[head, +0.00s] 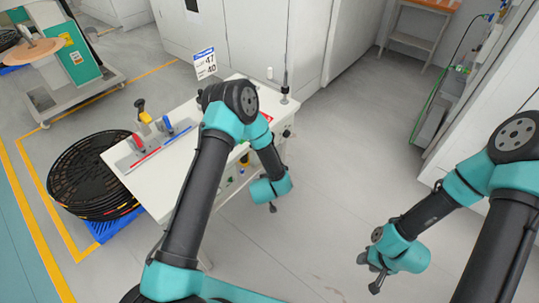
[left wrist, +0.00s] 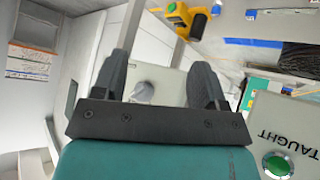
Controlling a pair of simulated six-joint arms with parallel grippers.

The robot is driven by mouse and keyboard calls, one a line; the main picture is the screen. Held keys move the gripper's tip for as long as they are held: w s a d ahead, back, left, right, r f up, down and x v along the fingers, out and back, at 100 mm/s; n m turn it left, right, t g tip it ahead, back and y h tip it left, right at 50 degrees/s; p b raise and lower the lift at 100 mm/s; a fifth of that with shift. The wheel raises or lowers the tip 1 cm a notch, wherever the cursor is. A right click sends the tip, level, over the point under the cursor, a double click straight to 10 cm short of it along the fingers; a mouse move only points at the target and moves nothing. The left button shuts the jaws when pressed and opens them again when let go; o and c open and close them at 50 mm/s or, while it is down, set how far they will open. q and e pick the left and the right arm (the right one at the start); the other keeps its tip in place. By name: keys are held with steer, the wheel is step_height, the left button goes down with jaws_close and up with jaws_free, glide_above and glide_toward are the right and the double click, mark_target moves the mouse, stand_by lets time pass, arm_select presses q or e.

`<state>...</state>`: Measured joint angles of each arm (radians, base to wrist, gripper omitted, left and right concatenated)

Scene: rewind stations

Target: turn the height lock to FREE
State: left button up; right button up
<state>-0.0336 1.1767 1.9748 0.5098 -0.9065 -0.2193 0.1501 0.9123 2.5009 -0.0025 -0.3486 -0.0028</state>
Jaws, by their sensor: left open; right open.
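My left gripper (head: 272,207) hangs beside the front face of the white station table (head: 186,150). In the left wrist view its two dark fingers are apart, with nothing held between them (left wrist: 165,70). A small grey knob (left wrist: 145,92) on a pale panel shows beyond and between the fingers. It may be the height lock; no label or setting on it can be read. My arm covers part of the table front in the head view. My right gripper (head: 370,272) is open and empty over the floor at the lower right, away from the table.
A green button (left wrist: 277,165) on a box marked TAUGHT is at the right of the left wrist view. A stack of black rings (head: 92,175) lies on a blue pallet left of the table. A number sign (head: 205,64) stands behind it. The floor between my arms is clear.

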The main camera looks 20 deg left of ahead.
arm_select(q)
steer(key=w+d+r+n+t+y, duration=0.25)
steer(key=w+d+n+y, duration=0.35)
steer(key=w+d+y, duration=0.4)
steer(key=s+d+n+g+y, duration=0.1)
steer(key=s+g+y, duration=0.1)
steer(key=s+d+r+n+g+y, duration=0.1)
steer(key=s+d+g+y, duration=0.1)
steer(key=y, duration=0.1)
steer(key=shift+s+d+n, duration=0.1)
steer(key=shift+d+n, duration=0.1)
steer(key=shift+n, duration=0.2)
steer(key=x, duration=1.7)
steer(key=shift+a+f, duration=0.15)
steer(key=shift+a, duration=0.05)
steer(key=c, duration=0.9)
